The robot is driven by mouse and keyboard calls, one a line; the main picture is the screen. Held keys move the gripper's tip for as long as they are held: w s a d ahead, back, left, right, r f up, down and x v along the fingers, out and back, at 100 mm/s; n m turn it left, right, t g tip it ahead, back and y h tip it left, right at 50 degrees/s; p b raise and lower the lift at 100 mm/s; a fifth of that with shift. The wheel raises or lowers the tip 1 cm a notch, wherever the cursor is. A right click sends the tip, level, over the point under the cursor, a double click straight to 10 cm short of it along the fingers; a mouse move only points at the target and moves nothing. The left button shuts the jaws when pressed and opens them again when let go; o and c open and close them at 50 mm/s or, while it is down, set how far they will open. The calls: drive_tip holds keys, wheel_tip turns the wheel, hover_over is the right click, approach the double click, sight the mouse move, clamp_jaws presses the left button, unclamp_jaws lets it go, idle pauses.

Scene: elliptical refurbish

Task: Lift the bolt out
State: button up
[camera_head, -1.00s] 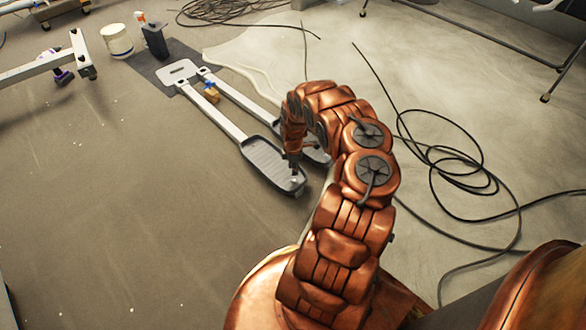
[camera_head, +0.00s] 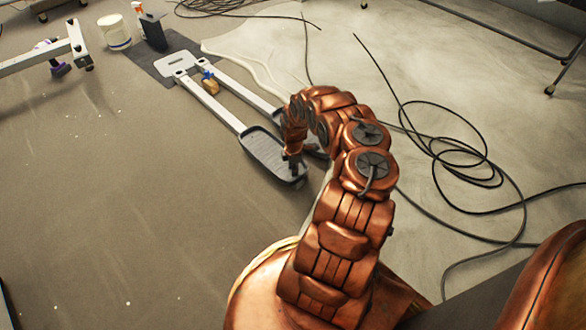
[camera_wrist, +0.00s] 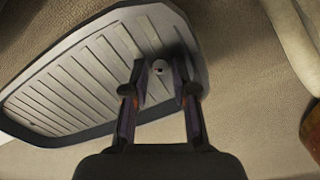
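The grey ribbed foot pedal (camera_head: 270,152) lies on the floor at the end of a white bar, and my gripper (camera_head: 294,168) is at its near end. In the wrist view, the pedal (camera_wrist: 75,75) fills the upper left. My gripper (camera_wrist: 163,88) is open, one finger on each side of the bolt in the picture. I see no contact with the bolt, and its shaft is hidden.
A second white bar (camera_head: 245,87) runs alongside, its pedal mostly hidden behind my arm. Black cable (camera_head: 465,165) lies coiled at right. The left floor is mostly clear.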

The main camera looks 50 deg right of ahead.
clamp_jaws()
drive_tip(key=shift+r+p, duration=1.55)
drive_tip(key=shift+p, duration=0.05)
drive_tip(key=shift+r+p, duration=1.95)
drive_tip(key=shift+p, duration=0.4)
